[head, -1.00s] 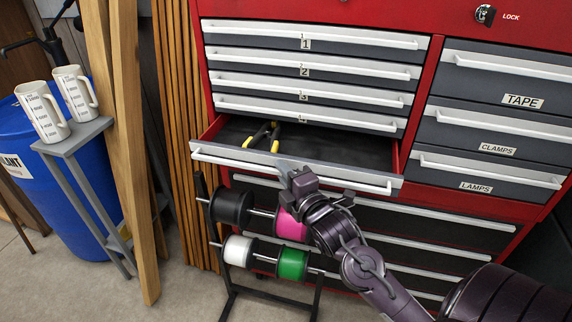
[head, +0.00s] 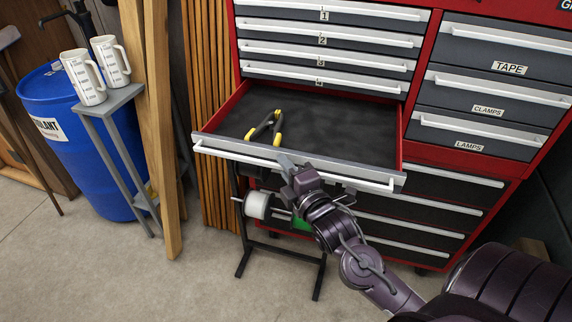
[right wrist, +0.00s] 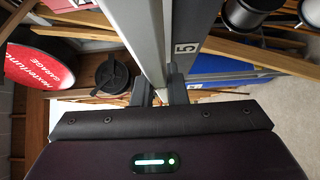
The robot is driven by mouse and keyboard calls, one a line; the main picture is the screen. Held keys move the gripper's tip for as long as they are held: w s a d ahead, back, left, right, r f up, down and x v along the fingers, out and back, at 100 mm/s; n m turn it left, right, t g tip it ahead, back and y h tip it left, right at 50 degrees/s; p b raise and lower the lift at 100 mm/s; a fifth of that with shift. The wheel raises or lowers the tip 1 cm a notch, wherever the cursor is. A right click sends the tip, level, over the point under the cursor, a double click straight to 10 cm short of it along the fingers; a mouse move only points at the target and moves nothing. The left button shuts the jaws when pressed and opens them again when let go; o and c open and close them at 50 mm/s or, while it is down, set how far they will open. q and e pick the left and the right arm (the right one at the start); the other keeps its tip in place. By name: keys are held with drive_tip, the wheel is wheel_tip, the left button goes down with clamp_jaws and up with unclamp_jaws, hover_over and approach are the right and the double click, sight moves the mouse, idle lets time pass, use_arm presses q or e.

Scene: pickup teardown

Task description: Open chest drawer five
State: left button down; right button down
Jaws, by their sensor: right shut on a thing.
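Drawer five (head: 345,130) of the red chest is pulled well out, its dark-lined inside showing. Pliers with yellow-and-black handles (head: 266,126) lie in its left part. My right gripper (head: 288,166) is shut on the drawer's long pale handle (head: 235,155), near the middle of the front. In the right wrist view the gripper fingers (right wrist: 158,88) sit at the handle, beside the front's label 5 (right wrist: 185,48). My left gripper is not in view.
Drawers one to four (head: 322,52) above are shut, as are the tape, clamps and lamps drawers (head: 480,95). A spool rack (head: 258,205) stands below the open drawer. Wooden planks (head: 160,130), a blue barrel (head: 75,150) and a stand with mugs (head: 108,100) are at left.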

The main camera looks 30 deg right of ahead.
drive_tip(key=c, duration=1.8)
unclamp_jaws()
drive_tip(key=o, duration=0.4)
drive_tip(key=shift+c, duration=0.2)
drive_tip(key=s+b, duration=0.1)
drive_tip(key=s, duration=0.6)
drive_tip(key=shift+s+a+b, duration=0.25)
drive_tip(key=shift+s+b, duration=0.05)
drive_tip(key=shift+s, duration=0.1)
